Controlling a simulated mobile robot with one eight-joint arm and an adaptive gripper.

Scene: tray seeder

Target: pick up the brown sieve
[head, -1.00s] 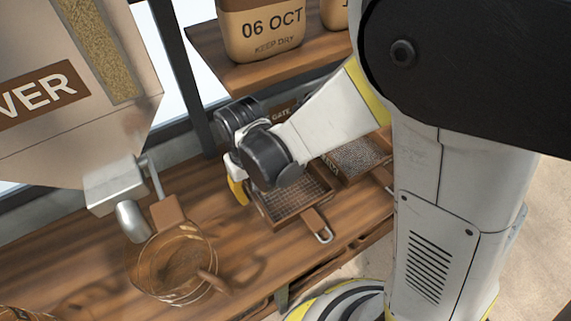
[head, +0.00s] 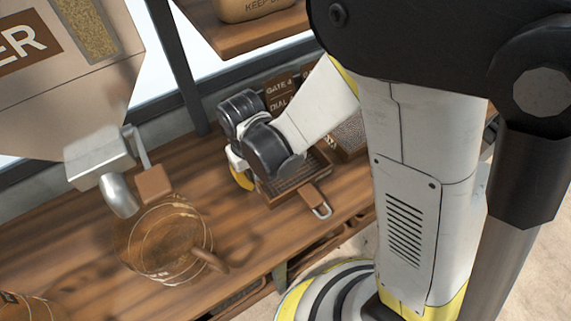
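The brown sieve (head: 314,163) is a square wooden frame with a mesh bottom, lying on the wooden bench. Its short brown handle (head: 312,195) points toward the bench's front edge and ends in a metal loop. My gripper (head: 241,178) is just left of the sieve, low over the bench. Only a yellow part of it shows below my dark wrist, which hides the rest and the sieve's back left part. I cannot tell whether the fingers are open or touch the sieve.
A second tray with grey mesh (head: 348,137) sits behind right. A clear brown-tinted jug (head: 163,240) stands left under a metal spout (head: 118,195) of a large hopper (head: 75,100). A shelf (head: 245,42) overhangs the back. Bare bench lies between jug and sieve.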

